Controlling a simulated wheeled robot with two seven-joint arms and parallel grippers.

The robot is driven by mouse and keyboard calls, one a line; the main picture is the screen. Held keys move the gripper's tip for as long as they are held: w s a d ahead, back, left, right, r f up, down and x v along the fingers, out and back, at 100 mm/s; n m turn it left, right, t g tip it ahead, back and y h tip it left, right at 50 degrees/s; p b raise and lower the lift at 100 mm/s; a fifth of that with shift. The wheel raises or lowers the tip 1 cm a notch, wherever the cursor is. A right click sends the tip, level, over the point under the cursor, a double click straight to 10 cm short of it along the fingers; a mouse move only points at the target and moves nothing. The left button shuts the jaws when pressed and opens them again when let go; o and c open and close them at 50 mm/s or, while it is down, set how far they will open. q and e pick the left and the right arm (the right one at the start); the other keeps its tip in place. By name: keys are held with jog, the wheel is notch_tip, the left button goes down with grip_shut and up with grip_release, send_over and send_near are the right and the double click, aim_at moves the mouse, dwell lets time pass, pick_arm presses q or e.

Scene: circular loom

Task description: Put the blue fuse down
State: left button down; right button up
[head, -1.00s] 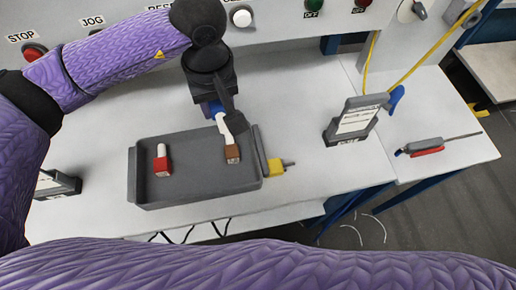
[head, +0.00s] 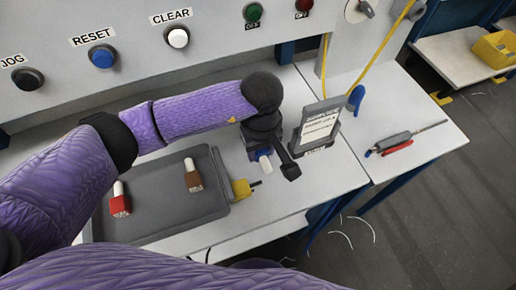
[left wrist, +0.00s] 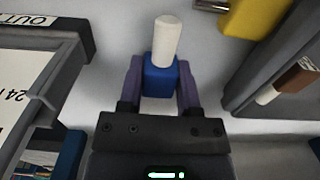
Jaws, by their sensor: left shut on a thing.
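My left gripper (head: 264,158) is shut on the blue fuse (head: 262,153), which has a white end and a blue block. In the left wrist view, the fuse's blue block (left wrist: 160,76) sits between the two fingers (left wrist: 160,88), with its white end pointing away. The gripper is over the white bench between the grey tray (head: 160,232) and the sign stand (head: 317,128). I cannot tell whether the fuse touches the bench. A red fuse (head: 120,204) and a brown fuse (head: 193,177) are in the tray. My right gripper is not in view.
A yellow-handled tool (head: 242,189) lies by the tray's right edge. A grey and red tool (head: 398,142) lies on the right bench. A control panel with buttons (head: 178,38) stands behind. Bare bench (head: 295,90) shows behind the gripper.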

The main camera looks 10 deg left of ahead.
pick_arm(q)
jog(key=shift+f, duration=0.65)
jog(key=shift+f, duration=0.1)
jog(key=c, duration=0.7)
grip_release()
jog(key=shift+f, duration=0.1)
jog(key=shift+c, duration=0.2)
jog(key=o, duration=0.4)
jog(key=shift+o, duration=0.2)
jog(key=shift+r, duration=0.5)
notch_tip(320, 180, up, 12)
jog(key=p, duration=0.2)
jog(key=shift+f, duration=0.25)
